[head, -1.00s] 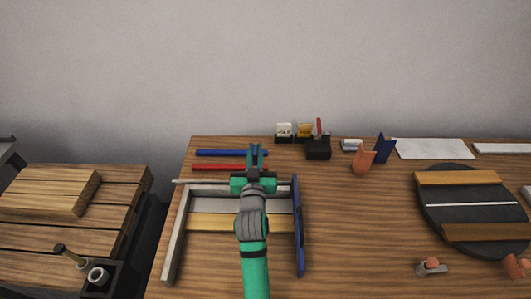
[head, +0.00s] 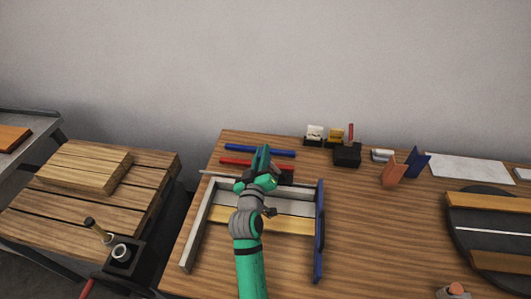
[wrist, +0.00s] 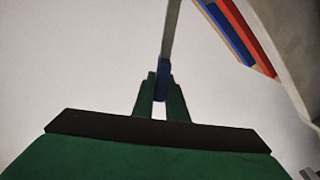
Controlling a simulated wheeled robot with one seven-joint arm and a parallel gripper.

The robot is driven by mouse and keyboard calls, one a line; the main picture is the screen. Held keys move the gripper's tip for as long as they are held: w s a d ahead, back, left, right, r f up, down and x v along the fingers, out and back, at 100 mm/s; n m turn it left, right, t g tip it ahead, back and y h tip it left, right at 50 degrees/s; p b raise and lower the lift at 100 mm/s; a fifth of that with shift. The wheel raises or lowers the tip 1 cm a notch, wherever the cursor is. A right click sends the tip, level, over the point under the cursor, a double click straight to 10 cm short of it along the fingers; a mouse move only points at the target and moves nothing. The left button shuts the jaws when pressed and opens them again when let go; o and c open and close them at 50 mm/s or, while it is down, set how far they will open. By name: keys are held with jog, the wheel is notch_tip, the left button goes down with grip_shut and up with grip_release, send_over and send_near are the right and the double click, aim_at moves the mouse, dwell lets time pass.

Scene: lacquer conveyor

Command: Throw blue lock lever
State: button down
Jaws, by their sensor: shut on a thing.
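In the wrist view my gripper (wrist: 161,98) is shut on the blue end of a lever (wrist: 162,76), with a finger on each side. The lever's grey shaft (wrist: 170,34) runs up from the blue end. In the head view my gripper (head: 262,157) is over the back rail of a clamp frame (head: 198,232), near the red bar and blue bar. The frame has a grey left rail and a blue right rail (head: 319,232).
A blue bar (head: 250,150) and a red bar (head: 235,161) lie behind the frame. A small black box (head: 347,156), labelled holders and two folded plates stand at the back right. A round dark turntable (head: 470,240) is at the right. A slatted bench (head: 50,225) is at the left.

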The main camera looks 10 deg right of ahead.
jog(key=shift+a+f, duration=0.1)
jog(key=shift+f, duration=0.05)
jog(key=c, duration=1.8)
grip_release()
jog(key=shift+o, duration=0.2)
jog(key=v, duration=1.1)
